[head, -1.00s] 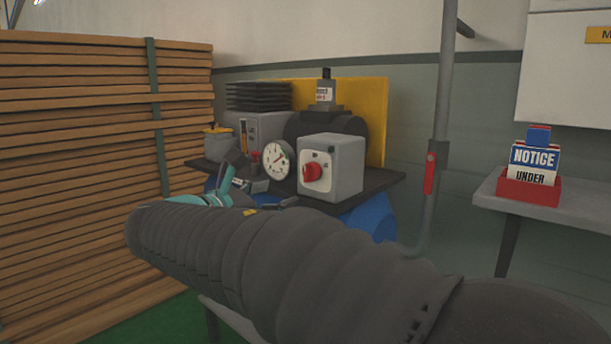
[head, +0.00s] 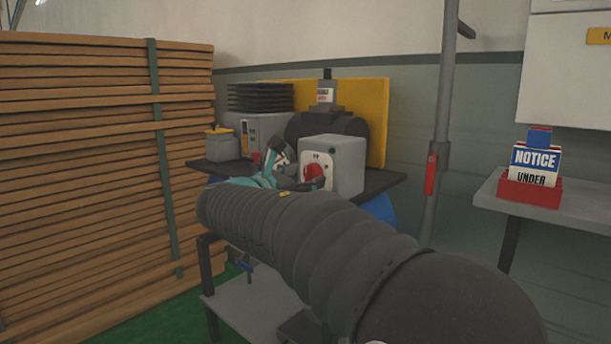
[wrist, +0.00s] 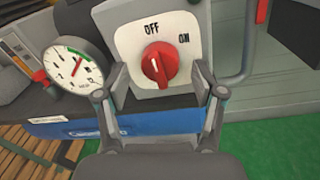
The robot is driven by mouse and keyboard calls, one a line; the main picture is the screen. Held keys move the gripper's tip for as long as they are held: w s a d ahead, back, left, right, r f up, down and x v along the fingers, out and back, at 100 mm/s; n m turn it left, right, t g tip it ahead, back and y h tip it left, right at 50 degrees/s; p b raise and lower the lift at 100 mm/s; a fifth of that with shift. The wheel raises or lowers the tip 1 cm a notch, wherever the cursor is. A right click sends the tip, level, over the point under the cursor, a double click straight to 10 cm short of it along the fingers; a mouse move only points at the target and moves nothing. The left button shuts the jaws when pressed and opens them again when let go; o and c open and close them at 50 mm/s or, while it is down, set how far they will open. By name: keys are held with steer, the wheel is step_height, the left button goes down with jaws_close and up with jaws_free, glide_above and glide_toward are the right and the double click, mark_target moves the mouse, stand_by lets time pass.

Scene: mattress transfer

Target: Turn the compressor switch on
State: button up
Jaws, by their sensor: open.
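The compressor switch is a red rotary knob (wrist: 158,64) on a white plate marked OFF and ON, on the front of a grey box (head: 346,165). Its white pointer line is turned toward OFF in the wrist view. In the head view the knob (head: 315,172) is partly covered by my gripper. My gripper (wrist: 160,78) is open, with one finger on each side of the knob's lower part in the picture. I cannot tell whether the fingers touch it. The compressor's blue tank (head: 380,208) is below the box, mostly hidden by my arm.
A round pressure gauge (wrist: 76,65) stands left of the switch box. A grey pipe with a red handle (head: 432,174) rises at the right. Stacked wooden boards (head: 90,160) fill the left. A notice sign (head: 535,160) stands in a red holder on a side table (head: 580,208).

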steer(key=shift+w+d, duration=0.25)
steer(key=shift+w, duration=0.15)
steer(key=c, duration=1.1)
steer(key=shift+c, duration=0.2)
